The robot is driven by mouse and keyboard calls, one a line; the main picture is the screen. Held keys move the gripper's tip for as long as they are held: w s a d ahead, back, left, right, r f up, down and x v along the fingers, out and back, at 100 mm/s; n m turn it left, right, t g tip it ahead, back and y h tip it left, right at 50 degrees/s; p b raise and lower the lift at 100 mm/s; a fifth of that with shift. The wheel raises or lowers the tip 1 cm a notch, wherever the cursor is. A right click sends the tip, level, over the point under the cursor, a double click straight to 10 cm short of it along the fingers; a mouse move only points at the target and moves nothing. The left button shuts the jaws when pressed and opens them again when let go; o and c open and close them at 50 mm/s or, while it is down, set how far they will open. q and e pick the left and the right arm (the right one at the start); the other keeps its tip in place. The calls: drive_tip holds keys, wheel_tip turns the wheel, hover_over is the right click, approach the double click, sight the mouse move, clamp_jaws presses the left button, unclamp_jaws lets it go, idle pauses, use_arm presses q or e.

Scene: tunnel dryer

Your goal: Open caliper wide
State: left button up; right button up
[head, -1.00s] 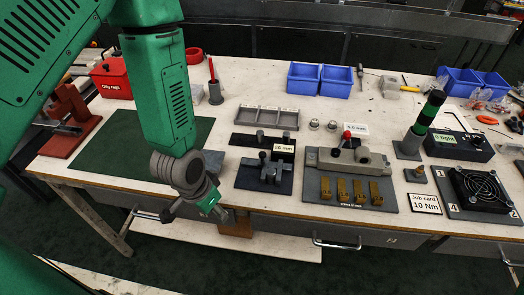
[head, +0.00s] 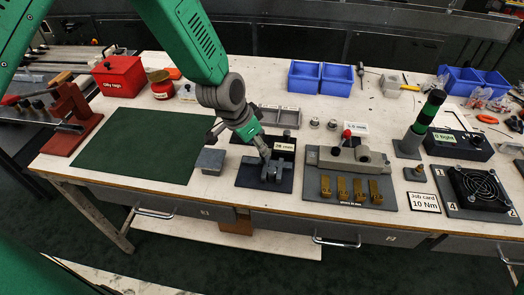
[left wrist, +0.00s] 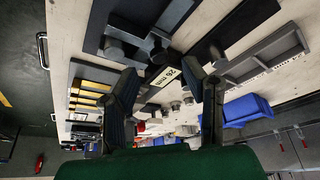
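The caliper fixture (head: 268,178) is a dark grey block device with raised posts on a dark plate, near the middle of the bench. It is partly hidden behind my gripper. My left gripper (head: 264,153) hangs over its back part, pointing down. In the left wrist view, the two fingers of my left gripper (left wrist: 168,78) are spread apart with nothing between them. The fixture's grey posts (left wrist: 118,50) show up and left of the fingers, and a label in mm (left wrist: 164,77) lies between them in the picture. I cannot tell whether a finger touches the fixture. My right gripper is not in view.
A grey block (head: 210,160) sits left of the fixture. A grey device with a red knob (head: 347,155) and brass pieces stands to the right. A grey compartment tray (head: 280,116) lies behind. A green mat (head: 135,145) on the left is clear.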

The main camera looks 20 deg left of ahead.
sight(263, 165)
use_arm(q)
drive_tip(key=shift+x, duration=2.05)
clamp_jaws()
drive_tip(key=shift+s+a+r+p, duration=0.1)
drive_tip(key=shift+s+a+p, duration=0.1)
drive_tip(key=shift+a, duration=0.5)
drive_tip(key=shift+s+a+r+p, duration=0.1)
drive_tip(key=shift+s+a, duration=0.05)
drive_tip(key=shift+a, duration=0.55)
drive_tip(key=shift+a+f, duration=0.15)
drive_tip(key=shift+a, duration=0.2)
unclamp_jaws()
drive_tip(key=shift+d, duration=0.1)
